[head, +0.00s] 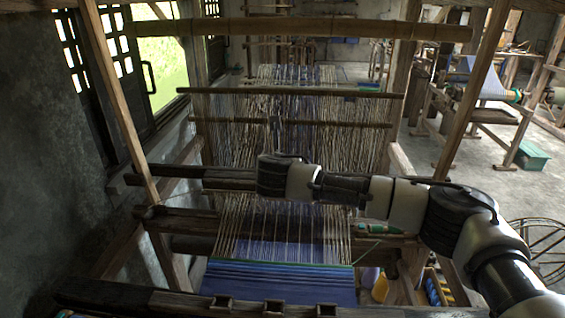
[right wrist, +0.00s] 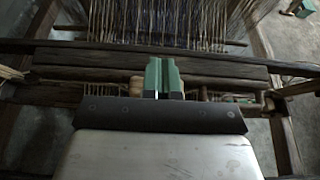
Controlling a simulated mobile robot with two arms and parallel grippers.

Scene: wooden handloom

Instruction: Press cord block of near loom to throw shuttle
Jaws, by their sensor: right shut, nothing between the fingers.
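The near loom (head: 290,25) is a wooden frame with pale warp threads (head: 290,225) and blue cloth (head: 280,282) at its front. My right arm crosses it from the right in the head view; its fingers are not clear there. In the right wrist view my right gripper (right wrist: 164,78) has green fingers shut together, with nothing between them. They point at the loom's dark wooden beam (right wrist: 225,70). A small light-brown wooden piece (right wrist: 137,86) shows just left of the fingers; I cannot tell whether it is the cord block or whether they touch. My left gripper is not in view.
A wall with a window (head: 160,65) stands at the left. Another loom (head: 485,100) stands at the back right, with a green box (head: 532,155) on the floor. A spoked wheel (head: 540,250) is at the right. Open floor lies between the looms.

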